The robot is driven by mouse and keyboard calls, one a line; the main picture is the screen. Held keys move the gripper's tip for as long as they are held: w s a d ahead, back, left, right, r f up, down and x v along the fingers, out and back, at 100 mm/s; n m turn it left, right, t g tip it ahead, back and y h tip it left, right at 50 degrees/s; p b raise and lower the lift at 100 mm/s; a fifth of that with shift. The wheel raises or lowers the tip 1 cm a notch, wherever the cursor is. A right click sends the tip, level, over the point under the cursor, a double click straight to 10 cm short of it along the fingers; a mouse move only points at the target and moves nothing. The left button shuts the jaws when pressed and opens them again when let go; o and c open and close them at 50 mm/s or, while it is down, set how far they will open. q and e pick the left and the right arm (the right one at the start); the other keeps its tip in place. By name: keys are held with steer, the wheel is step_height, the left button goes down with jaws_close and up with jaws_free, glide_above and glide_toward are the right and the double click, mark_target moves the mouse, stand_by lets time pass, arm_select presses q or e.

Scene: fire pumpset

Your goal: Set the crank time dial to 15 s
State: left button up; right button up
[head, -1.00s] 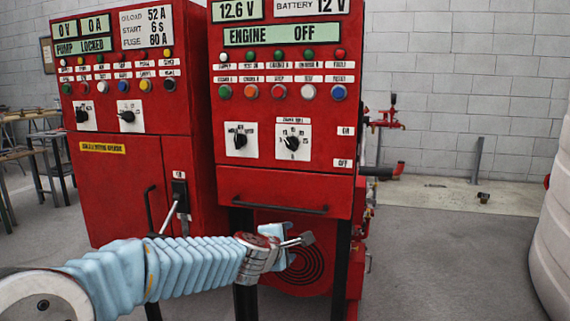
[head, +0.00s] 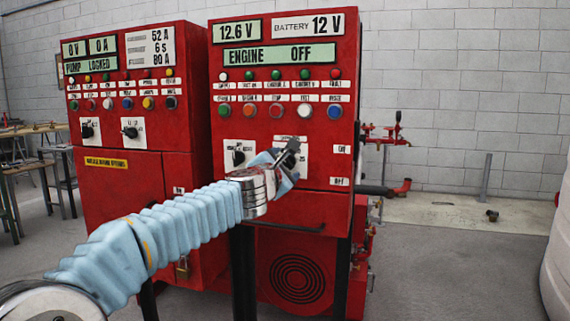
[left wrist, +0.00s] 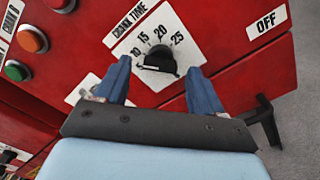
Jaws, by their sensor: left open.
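The crank time dial is a black knob (left wrist: 158,60) on a white plate (left wrist: 180,35) marked 10, 15, 20 and 25, seen tilted in the left wrist view. Which mark the knob points to is not clear to me. My left gripper (left wrist: 160,66) is open, with one blue finger on each side of the knob and a gap to it on both sides. In the head view, my left gripper (head: 289,152) is in front of the crank time plate (head: 302,169) and covers much of it. My right gripper is in neither view.
Another knob (head: 238,153) sits on a white plate just left of the crank time dial. Rows of coloured buttons (head: 276,111) run above it. An OFF label (left wrist: 268,24) and a dark drawer handle (left wrist: 262,122) are near my gripper. Open floor lies to the right.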

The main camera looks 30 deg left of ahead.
arm_select(q)
steer(key=shift+x, duration=0.9)
steer(key=c, duration=1.1)
steer(key=shift+o, duration=0.2)
steer(key=shift+m+p, duration=0.3)
steer(key=shift+m, duration=0.1)
steer(key=m+p, duration=0.1)
steer(key=m, duration=0.1)
steer(key=shift+r+m, duration=0.15)
steer(key=shift+m, duration=0.15)
steer(key=shift+m+p, duration=1.1)
steer(key=shift+m, duration=1.1)
